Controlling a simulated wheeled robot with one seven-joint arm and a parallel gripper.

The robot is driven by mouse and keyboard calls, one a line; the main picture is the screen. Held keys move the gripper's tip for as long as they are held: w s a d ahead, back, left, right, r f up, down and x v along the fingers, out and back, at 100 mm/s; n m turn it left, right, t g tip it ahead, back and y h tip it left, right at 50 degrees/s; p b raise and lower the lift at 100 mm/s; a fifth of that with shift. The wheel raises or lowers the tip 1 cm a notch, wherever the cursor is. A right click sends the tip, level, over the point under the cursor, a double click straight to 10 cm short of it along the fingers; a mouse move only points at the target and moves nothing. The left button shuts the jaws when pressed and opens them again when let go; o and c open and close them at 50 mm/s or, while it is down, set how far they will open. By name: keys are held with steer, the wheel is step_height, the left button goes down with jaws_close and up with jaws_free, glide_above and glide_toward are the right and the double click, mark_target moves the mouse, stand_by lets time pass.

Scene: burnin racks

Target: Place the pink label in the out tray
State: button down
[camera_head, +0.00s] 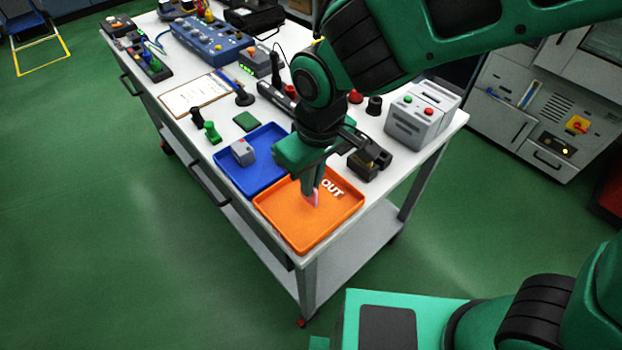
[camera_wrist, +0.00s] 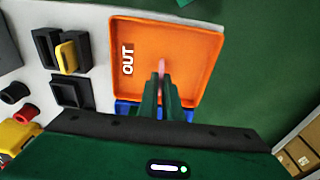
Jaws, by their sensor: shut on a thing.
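The pink label (camera_head: 312,199) is a small thin piece between my fingertips; it also shows in the wrist view (camera_wrist: 161,66). My gripper (camera_head: 312,188) is shut on it, over the orange tray. The out tray (camera_head: 290,231) is orange, with white OUT lettering, at the near end of the table. In the wrist view the tray (camera_wrist: 198,32) lies beneath my fingers. I cannot tell whether the label touches the tray floor. My fingers hide part of the label and tray.
A blue tray (camera_head: 259,187) with a grey block (camera_head: 242,152) adjoins the orange tray. Black holders (camera_head: 369,160) and a grey control box (camera_head: 421,114) stand to the right. A clipboard (camera_head: 198,95) and small tools lie farther back. The orange tray is otherwise empty.

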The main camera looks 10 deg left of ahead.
mark_target(316, 191)
steer(key=shift+f, duration=0.25)
steer(key=shift+f, duration=0.1)
steer(key=c, duration=1.9)
jaws_free()
steer(key=shift+c, duration=0.2)
step_height(316, 191, up, 12)
steer(key=d, duration=0.1)
steer(key=shift+s, duration=0.45)
steer(key=shift+d, duration=0.1)
